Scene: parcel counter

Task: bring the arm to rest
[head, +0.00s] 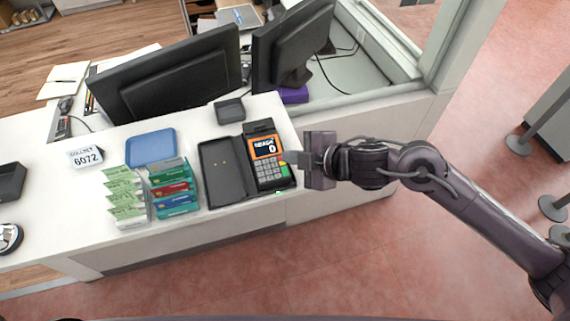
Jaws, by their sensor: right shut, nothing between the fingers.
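My right gripper (294,157) is at the counter's right end, its arm coming in from the right. It is shut and empty. Its fingertips show just right of the card terminal (267,148), which has an orange screen reading 0; I cannot tell whether they touch it. My left gripper is not in view.
The white counter (85,215) holds an open black case (222,170), card holder (172,190), leaflet rack (127,198), blue tray (151,147), small black tray (229,110) and a "COLLECT 6072" sign (84,156). Monitors (170,82) stand behind. Red floor (390,265) in front is clear.

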